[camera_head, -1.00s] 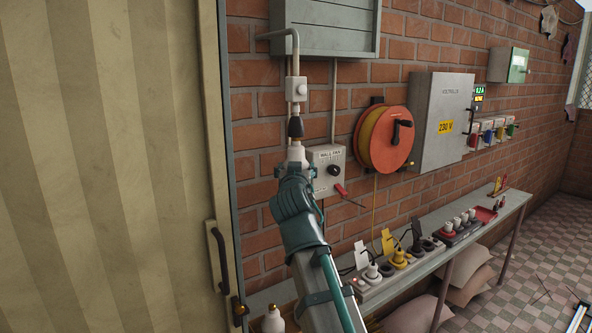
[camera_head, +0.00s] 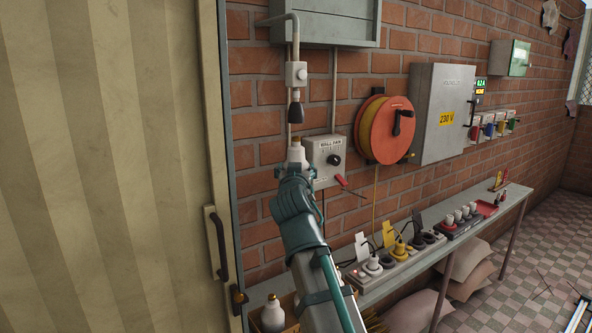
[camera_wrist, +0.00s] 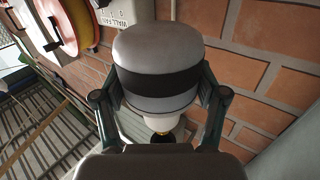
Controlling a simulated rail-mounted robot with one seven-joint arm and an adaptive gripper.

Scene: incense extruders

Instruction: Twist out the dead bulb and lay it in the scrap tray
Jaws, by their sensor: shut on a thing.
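My gripper (camera_head: 294,170) is shut on a pale bulb (camera_head: 296,152), held upright with its brass cap up. The bulb is apart from the black lamp socket (camera_head: 296,113), with a clear gap below the socket's mouth. In the wrist view the bulb (camera_wrist: 160,52) is grey-white with a dark band, between both fingers of my gripper (camera_wrist: 160,108). Its neck and brass cap point away from the camera, toward the dark socket (camera_wrist: 164,138). A red tray (camera_head: 487,208) lies on the far part of the bench; I cannot tell whether it is the scrap tray.
The bench (camera_head: 515,196) holds socket strips with plugs. A switch box (camera_head: 325,157) and an orange cable reel (camera_head: 390,130) are on the brick wall. A door (camera_head: 110,170) fills the left.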

